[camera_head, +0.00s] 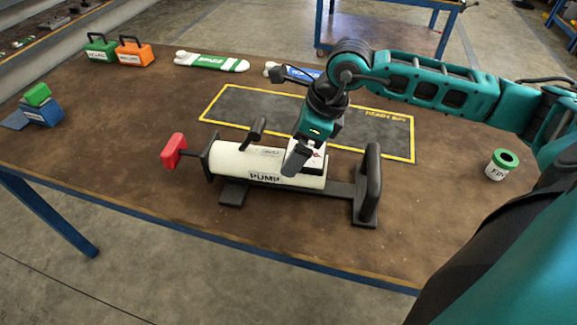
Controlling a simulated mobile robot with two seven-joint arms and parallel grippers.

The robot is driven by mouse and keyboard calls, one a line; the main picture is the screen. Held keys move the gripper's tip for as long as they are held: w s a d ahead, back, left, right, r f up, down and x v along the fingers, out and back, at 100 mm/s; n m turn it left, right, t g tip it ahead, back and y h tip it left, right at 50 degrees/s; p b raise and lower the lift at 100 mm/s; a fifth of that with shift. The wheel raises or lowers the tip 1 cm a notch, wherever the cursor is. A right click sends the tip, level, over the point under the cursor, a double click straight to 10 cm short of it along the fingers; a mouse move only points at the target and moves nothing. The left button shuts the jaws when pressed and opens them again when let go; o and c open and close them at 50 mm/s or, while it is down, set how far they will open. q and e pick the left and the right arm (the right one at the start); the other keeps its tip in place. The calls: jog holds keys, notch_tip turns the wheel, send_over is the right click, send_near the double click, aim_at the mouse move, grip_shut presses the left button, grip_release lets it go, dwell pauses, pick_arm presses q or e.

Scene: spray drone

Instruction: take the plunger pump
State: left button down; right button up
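The plunger pump (238,163) is a cream cylinder marked "PUMP", lying on its side. It has a red handle (173,151) at its left end and a dark knob (258,130) standing up behind it. It rests in a black stand (343,190) with a tall end plate at the right. My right gripper (297,160) points down at the right part of the pump, with one dark finger in front of the barrel. The other finger is hidden, so I cannot tell whether it grips the pump. My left gripper is not in view.
A dark mat (375,130) with a yellow border lies behind the pump. Green (100,47) and orange (135,52) cases, a green-white item (211,62) and a blue-white item (300,73) lie at the back. A green-lidded jar (502,165) stands right. The table front left is clear.

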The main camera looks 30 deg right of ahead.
jog(key=x, duration=0.5)
jog(key=shift+w+f, duration=0.1)
jog(key=shift+w, duration=0.15)
jog(key=c, duration=1.5)
jog(key=shift+w, duration=0.1)
